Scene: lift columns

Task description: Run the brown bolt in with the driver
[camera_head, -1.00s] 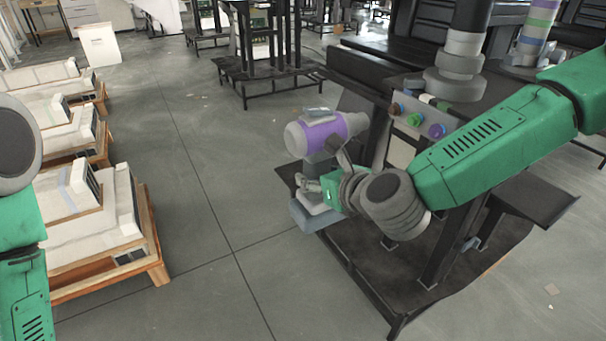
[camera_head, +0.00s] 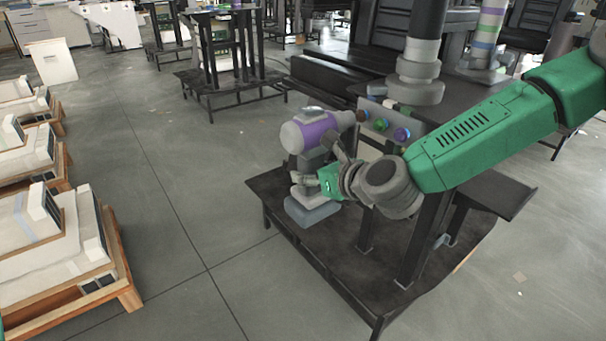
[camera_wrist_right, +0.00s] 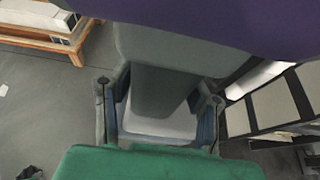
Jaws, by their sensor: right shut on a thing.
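The driver (camera_head: 320,131) has a purple and grey body, a grey handle and a blue-grey foot. My right gripper (camera_head: 313,170) is shut on its handle and holds it roughly upright in front of the panel. The wrist view shows the grey handle (camera_wrist_right: 160,100) between the two fingers (camera_wrist_right: 160,112). My left gripper is out of view.
A green bolt (camera_head: 381,124) and a blue-purple bolt (camera_head: 401,134) sit right of the brown one. The panel stands on a dark metal stand (camera_head: 340,268). Grey columns (camera_head: 421,65) rise behind. Pallets with white boxes (camera_head: 90,285) stand at left; the floor between is clear.

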